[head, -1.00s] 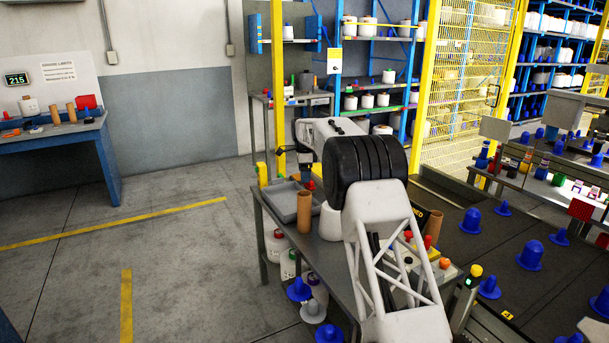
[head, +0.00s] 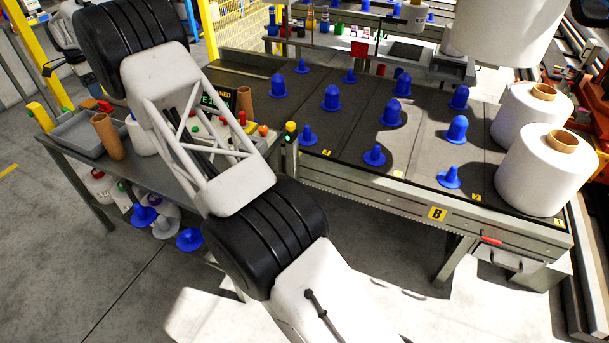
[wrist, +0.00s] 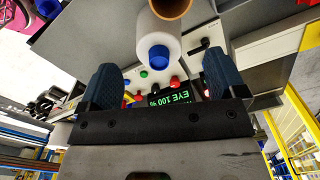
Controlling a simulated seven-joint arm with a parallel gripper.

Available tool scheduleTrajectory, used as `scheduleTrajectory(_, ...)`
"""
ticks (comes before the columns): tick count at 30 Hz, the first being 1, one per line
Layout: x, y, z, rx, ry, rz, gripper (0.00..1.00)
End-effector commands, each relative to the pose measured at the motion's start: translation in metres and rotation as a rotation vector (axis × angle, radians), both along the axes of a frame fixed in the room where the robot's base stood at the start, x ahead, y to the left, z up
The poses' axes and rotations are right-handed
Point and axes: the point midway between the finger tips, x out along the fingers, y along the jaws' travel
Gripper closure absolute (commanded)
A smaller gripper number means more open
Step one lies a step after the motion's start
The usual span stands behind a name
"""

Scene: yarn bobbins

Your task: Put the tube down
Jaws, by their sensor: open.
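In the wrist view, my gripper (wrist: 165,75) is open, with its two dark blue fingers wide apart. In the head view, a brown cardboard tube (head: 107,137) stands upright on the grey side table (head: 75,158), and another brown tube (head: 245,104) stands farther back near the display. My gripper does not show clearly in the head view; my arm covers part of the table.
A grey tray (head: 78,132) lies beside the standing tube. A panel with coloured buttons (head: 232,136) is on the table's right part. The dark conveyor deck (head: 345,140) holds several blue pegs and large white bobbins (head: 543,170) at right. A yellow post (head: 208,28) stands behind.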

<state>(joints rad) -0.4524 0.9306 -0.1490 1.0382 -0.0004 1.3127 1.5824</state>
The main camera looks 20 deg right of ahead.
Motion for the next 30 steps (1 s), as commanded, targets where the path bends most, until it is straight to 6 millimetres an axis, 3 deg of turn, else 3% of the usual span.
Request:
scheduleTrajectory(17, -0.060, -0.114, 0.099, 0.007, -0.035, 0.166, 0.10)
scheduleTrajectory(30, -0.129, -0.199, 0.156, 0.005, -0.063, 0.298, 0.10)
